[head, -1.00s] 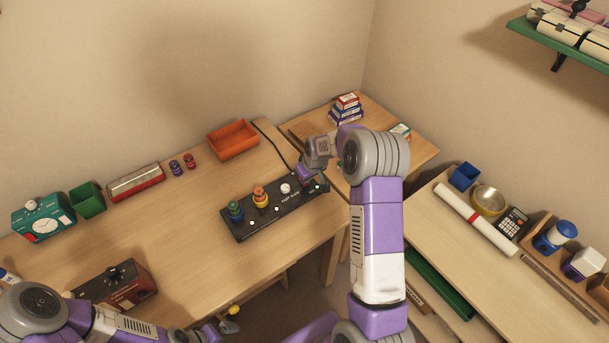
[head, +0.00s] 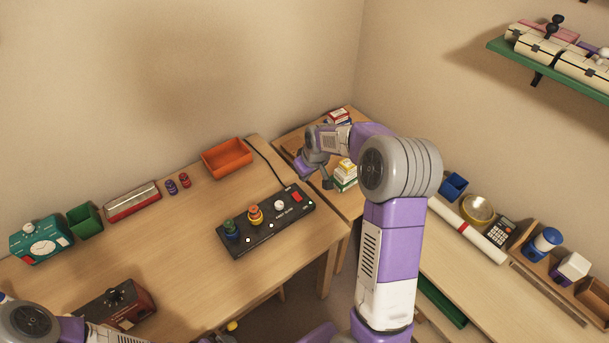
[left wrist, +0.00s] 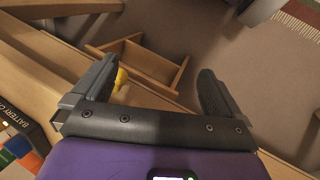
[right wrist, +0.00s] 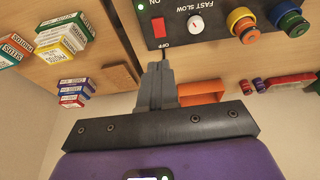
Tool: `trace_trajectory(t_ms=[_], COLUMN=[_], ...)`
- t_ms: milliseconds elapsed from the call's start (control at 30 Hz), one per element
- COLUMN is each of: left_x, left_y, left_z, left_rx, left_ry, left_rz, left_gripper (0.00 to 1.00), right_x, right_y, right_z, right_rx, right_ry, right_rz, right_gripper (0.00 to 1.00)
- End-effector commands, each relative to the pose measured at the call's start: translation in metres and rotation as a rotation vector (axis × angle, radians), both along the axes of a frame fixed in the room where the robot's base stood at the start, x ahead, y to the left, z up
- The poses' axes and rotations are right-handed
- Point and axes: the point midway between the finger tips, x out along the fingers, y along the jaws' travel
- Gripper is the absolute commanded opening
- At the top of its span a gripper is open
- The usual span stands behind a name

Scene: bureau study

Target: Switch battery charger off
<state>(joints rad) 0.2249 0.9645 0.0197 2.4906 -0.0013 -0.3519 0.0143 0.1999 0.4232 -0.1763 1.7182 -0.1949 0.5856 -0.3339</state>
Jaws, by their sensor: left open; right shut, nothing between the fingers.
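The battery charger (head: 262,236) is a long black box on the desk with coloured posts and a white knob. Its red switch (head: 296,197) is at the right end. In the right wrist view the switch (right wrist: 159,27) sits between ON and OFF labels, with a green light (right wrist: 139,3) beside ON; I cannot tell which way it is tipped. My right gripper (right wrist: 160,68) is shut and empty, apart from the charger, beyond its right end in the head view. My left gripper (left wrist: 155,78) is open and empty, low by the desk's front; the charger's corner (left wrist: 14,122) shows there.
An orange tray (head: 228,159) stands behind the charger, and a dark red box (head: 115,303) is at front left. Small boxes (head: 345,175) stand on the corner table near my right gripper. A yellow object (left wrist: 120,78) is near my left finger.

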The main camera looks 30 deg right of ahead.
Motion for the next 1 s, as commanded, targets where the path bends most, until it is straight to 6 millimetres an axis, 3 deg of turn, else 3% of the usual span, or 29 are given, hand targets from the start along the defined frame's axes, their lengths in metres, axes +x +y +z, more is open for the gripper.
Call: trace_trajectory(t_ms=[233, 633, 1000], left_x=[0.0, 0.0, 0.0], left_y=[0.0, 0.0, 0.0], left_z=[-0.008, -0.066, -0.07], left_rx=[0.0, 0.0, 0.0], left_ry=[0.0, 0.0, 0.0], left_rz=[0.0, 0.0, 0.0], left_gripper=[1.0, 1.0, 1.0], right_x=[0.002, 0.011, 0.011], right_y=[0.0, -0.001, 0.0], right_z=[-0.002, -0.003, 0.004], right_rx=[-0.002, 0.0, 0.005], right_ry=[-0.002, -0.007, -0.007], right_rz=[0.0, 0.0, 0.0], right_gripper=[0.0, 0.0, 0.0])
